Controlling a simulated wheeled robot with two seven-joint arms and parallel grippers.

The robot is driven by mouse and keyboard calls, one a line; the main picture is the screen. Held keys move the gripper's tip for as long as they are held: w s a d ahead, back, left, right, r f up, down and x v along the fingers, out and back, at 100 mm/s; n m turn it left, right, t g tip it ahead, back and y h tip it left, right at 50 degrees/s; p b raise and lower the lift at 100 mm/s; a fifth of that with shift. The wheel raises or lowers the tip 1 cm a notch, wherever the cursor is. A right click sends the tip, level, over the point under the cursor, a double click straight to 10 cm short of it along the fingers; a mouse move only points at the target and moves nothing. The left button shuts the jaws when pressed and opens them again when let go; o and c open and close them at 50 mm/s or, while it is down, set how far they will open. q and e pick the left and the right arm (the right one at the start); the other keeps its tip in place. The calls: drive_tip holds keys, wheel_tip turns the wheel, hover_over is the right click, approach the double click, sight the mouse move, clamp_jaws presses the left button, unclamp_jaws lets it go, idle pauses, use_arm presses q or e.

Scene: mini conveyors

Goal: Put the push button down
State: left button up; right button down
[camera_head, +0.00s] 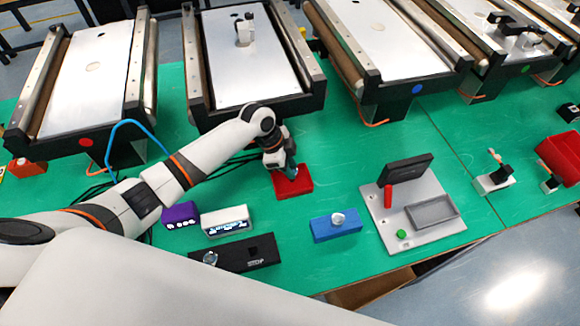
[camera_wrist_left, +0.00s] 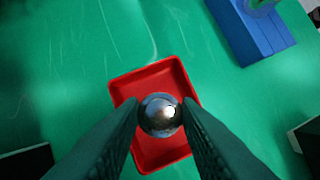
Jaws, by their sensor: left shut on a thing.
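My left gripper (camera_head: 284,172) is over a red tray-like box (camera_head: 294,182) on the green table. In the left wrist view its two dark fingers (camera_wrist_left: 160,116) are shut on a shiny round metal piece (camera_wrist_left: 160,112), which looks like the push button. The red box (camera_wrist_left: 152,80) lies beneath it and shows around it. I cannot tell whether the metal piece touches the box or is part of it. In the head view the gripper hides the metal piece. My right gripper is not in view.
A blue box (camera_head: 328,230) with a silver knob stands to the right. A grey panel (camera_head: 416,243) is beyond it. White (camera_head: 226,222), purple (camera_head: 181,220) and black (camera_head: 236,262) boxes lie left. Conveyors (camera_head: 250,70) line the back. Green table is clear around the red box.

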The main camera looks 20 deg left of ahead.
use_arm(q)
drive_tip(key=shift+f, duration=0.75)
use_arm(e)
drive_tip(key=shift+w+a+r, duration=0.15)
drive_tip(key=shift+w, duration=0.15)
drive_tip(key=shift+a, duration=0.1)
use_arm(q)
drive_tip(key=shift+f, duration=0.2)
drive_tip(key=o, duration=1)
drive_tip(key=shift+c, duration=0.2)
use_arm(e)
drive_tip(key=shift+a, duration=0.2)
use_arm(q)
drive_tip(key=shift+r, duration=0.1)
drive_tip(key=shift+r, duration=0.25)
drive_tip(key=b+v, duration=0.1)
drive_tip(key=v, duration=1)
drive_tip(key=shift+a+r+b, duration=0.2)
drive_tip(key=shift+r+b, duration=0.1)
drive_tip(key=shift+r, duration=0.05)
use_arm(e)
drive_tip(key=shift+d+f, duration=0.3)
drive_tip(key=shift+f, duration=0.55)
